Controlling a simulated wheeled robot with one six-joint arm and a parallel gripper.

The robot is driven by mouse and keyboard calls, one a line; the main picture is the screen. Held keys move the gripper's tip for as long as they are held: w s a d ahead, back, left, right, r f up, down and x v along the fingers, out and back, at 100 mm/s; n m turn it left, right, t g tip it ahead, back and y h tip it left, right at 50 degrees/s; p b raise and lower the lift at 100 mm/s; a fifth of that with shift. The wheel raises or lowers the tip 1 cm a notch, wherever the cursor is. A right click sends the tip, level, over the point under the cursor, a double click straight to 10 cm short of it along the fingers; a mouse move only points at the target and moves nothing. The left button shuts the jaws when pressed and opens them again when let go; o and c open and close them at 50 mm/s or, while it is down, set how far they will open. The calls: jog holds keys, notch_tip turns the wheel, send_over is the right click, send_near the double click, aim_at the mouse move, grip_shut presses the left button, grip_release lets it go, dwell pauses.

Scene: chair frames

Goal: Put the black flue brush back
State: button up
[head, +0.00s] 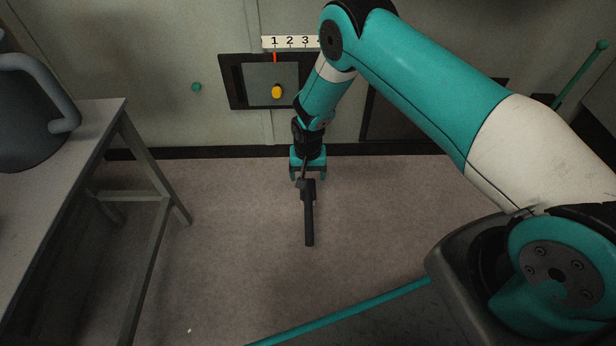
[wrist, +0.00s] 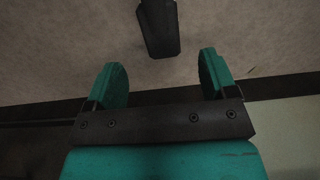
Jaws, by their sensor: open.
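A long black object (head: 309,218), which I take to be the flue brush, shows in the middle of the head view, over the floor. Whether it lies flat or stands tilted, and which end is the bristles, I cannot tell. My gripper (head: 308,174) is at its upper end in that view, pointing down. In the wrist view the two teal fingers of my gripper (wrist: 162,66) are apart with nothing between them. The black object (wrist: 158,28) shows just past the fingertips, roughly centred, with its far part cut off by the frame.
A dark-framed panel (head: 232,82) with a yellow knob (head: 277,92) is on the wall behind, under a numbered scale (head: 290,42) with an orange pointer. A table (head: 95,125) at left holds a large grey vessel (head: 30,120). The floor around the black object is clear.

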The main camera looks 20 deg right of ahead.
jog(key=s+a+r+n+y+p, duration=0.1)
jog(key=s+a+r+n, duration=0.15)
jog(key=r, duration=1.25)
jog(key=s+a+r+n+y, duration=0.15)
jog(key=s+r, duration=0.25)
jog(key=r, duration=1.2)
jog(key=s+r+n, duration=0.2)
jog(key=s+r, duration=0.3)
jog(key=s, duration=0.3)
jog(key=s+r+n+y, duration=0.1)
jog(key=s+r+n, duration=0.1)
jog(key=s+r, duration=0.3)
jog(key=s+r+n, duration=0.2)
jog(key=s+r, duration=0.3)
jog(key=s, duration=0.6)
jog(key=shift+a+n+y, duration=0.15)
jog(key=shift+n+y, duration=0.2)
jog(key=shift+n, duration=0.05)
